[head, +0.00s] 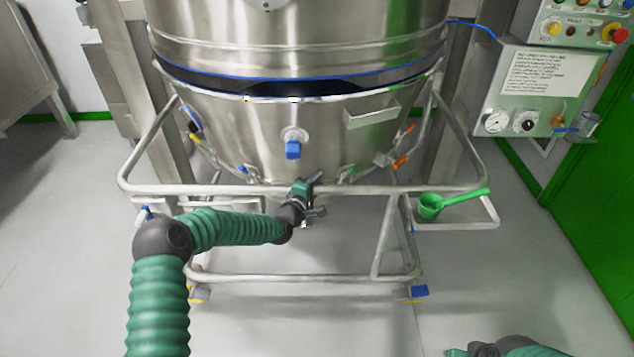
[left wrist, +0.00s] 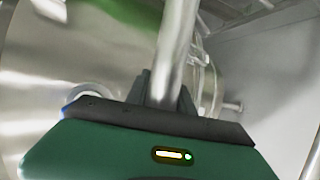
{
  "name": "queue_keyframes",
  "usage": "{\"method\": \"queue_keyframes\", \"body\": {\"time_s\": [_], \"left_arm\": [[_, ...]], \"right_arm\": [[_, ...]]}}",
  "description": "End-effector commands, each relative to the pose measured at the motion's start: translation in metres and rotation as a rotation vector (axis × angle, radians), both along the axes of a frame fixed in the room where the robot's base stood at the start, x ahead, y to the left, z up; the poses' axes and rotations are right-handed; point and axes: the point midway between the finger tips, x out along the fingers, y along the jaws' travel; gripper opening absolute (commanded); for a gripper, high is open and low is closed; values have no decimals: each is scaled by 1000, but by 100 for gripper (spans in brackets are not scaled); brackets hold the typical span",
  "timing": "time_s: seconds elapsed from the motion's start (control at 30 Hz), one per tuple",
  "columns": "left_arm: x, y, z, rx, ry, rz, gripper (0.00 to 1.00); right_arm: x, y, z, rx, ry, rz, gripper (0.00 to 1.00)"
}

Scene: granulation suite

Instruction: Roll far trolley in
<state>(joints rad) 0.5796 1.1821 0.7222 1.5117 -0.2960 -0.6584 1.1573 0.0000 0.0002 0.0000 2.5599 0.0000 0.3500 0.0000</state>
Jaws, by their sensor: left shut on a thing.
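The far trolley is a tubular steel frame (head: 400,276) carrying a large conical steel bowl (head: 235,130). It stands below a fixed steel vessel (head: 300,35), and a dark gap with a blue edge shows between bowl and vessel. My left gripper (head: 306,190) is shut on the trolley's front rail (head: 400,190), near its middle. In the left wrist view the rail (left wrist: 177,45) runs between the fingers of my left gripper (left wrist: 165,95). Part of my right arm shows at the bottom right edge; its fingertips are not clear.
A green scoop (head: 430,206) lies on a small side shelf (head: 480,222) of the trolley. Blue-tabbed castors (head: 417,292) stand on the floor. A control box (head: 530,90) with gauges and a green wall (head: 595,210) are at right. The grey floor in front is clear.

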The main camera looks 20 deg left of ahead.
Motion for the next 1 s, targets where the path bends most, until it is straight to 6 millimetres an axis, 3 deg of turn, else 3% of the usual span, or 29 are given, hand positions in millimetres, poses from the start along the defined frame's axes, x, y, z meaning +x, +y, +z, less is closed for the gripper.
{"method": "queue_keyframes", "body": {"time_s": [0.37, 0.4, 0.57, 0.87, 1.0], "left_arm": [[1, 2, 0, 2, 0, 2, 0], [1, 2, 0, 2, 0, 2, 30], [1, 1, -1, 1, 1, 2, 50], [0, 1, -1, 1, 3, 0, 50], [-15, 3, 3, 0, 4, 0, 50]], "right_arm": [[0, 0, 0, 0, 0, 0, 0], [0, 0, 0, 0, 0, 0, 0], [0, 0, 0, 0, 0, 0, 0], [0, 0, 1, 0, 0, 0, 0], [0, 0, 8, 0, 0, 0, 0]]}}
